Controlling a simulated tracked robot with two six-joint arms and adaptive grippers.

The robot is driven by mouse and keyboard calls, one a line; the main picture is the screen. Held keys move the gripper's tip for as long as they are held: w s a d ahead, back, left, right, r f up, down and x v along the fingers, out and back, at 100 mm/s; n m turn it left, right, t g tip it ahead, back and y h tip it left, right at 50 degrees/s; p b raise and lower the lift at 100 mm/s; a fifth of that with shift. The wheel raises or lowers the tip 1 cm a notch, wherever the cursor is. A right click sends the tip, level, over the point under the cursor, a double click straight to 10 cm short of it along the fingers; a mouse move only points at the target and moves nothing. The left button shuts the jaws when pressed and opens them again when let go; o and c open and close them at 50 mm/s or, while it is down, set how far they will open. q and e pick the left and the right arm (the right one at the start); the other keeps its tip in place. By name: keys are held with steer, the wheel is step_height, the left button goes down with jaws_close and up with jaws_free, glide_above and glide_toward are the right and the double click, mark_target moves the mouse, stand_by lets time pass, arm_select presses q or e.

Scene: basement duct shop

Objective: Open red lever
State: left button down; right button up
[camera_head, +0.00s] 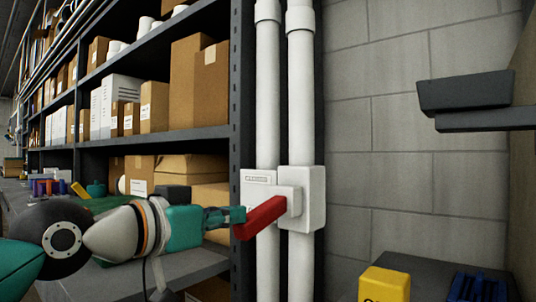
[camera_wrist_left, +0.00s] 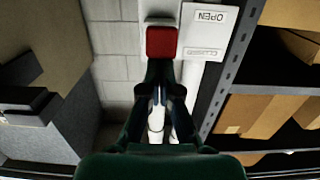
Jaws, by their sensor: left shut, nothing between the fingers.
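The red lever (camera_head: 262,216) sticks out from a white valve box (camera_head: 315,198) on two white vertical pipes, angled down to the left. A white label plate (camera_head: 258,181) is beside its base. In the left wrist view the red lever (camera_wrist_left: 161,42) is just beyond the fingertips, and the label plate (camera_wrist_left: 208,32) reads OPEN and CLOSED. My left gripper (camera_head: 240,215) is shut and empty, its fingertips at the lever's free end. It also shows in the left wrist view (camera_wrist_left: 162,80). I cannot tell whether it touches the lever. My right gripper is not in view.
A dark shelf rack (camera_head: 160,140) with cardboard boxes stands left of the pipes. A yellow object (camera_head: 384,285) and a blue item (camera_head: 480,288) sit on a dark surface at lower right. A grey tray (camera_head: 466,92) juts out at right. The block wall (camera_head: 400,150) between is bare.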

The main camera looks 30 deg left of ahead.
arm_select(q)
steer(key=shift+w+d+f, duration=0.1)
steer(key=shift+d+f, duration=0.05)
steer(key=shift+f, duration=0.45)
steer(key=shift+r, duration=0.1)
step_height(320, 180, up, 5)
steer(key=s+p, duration=0.2)
steer(key=p, duration=0.2)
steer(key=s+a, duration=0.2)
steer(key=s, duration=0.7)
steer(key=shift+s+f, duration=0.15)
steer(key=shift+f, duration=0.15)
steer(key=shift+a, duration=0.15)
